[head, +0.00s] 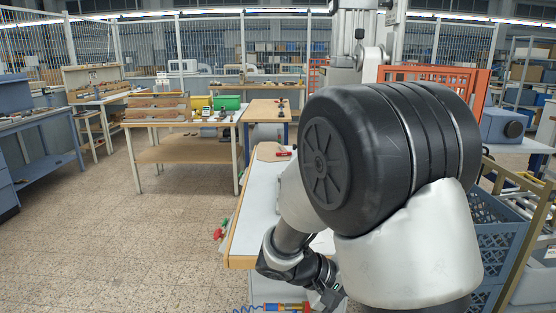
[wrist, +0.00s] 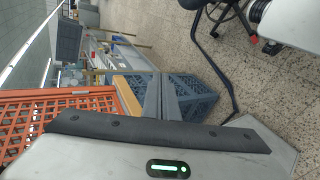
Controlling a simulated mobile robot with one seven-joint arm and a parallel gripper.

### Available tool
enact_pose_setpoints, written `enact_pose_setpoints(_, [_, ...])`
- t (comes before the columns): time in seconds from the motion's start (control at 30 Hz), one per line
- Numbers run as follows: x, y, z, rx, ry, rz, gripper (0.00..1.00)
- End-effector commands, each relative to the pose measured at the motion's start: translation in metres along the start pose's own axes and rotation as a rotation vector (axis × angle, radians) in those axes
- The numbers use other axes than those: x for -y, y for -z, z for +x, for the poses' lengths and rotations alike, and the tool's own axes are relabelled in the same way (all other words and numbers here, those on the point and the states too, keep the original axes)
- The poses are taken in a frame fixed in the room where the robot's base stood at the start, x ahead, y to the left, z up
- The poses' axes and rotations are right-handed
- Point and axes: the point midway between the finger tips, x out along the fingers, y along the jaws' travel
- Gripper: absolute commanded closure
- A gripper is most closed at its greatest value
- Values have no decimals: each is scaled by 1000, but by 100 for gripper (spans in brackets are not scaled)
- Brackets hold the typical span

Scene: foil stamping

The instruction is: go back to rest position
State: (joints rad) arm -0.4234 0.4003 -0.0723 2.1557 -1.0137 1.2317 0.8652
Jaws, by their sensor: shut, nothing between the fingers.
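My arm curls in front of the white-topped workbench (head: 262,202) in the head view, and its large black joint and pale link hide much of that bench. My gripper (head: 331,293) shows small and dark at the arm's lower end, low in the middle of the head view. It is shut and empty, in front of the bench's near edge.
A blue crate (head: 490,225) stands close on the right, with an orange mesh panel (head: 425,75) behind my arm. A table with a green box (head: 227,102) stands further back. The speckled floor on the left is clear. In the wrist view, a black cable (wrist: 215,65) lies on the floor.

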Motion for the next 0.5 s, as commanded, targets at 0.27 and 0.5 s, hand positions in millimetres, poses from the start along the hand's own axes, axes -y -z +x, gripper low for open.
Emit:
enact_pose_setpoints(0.27, [-25, -70, -28, 28, 393, 122, 100])
enact_pose_setpoints(0.5, [-33, -109, -69, -100, 689, 235, 100])
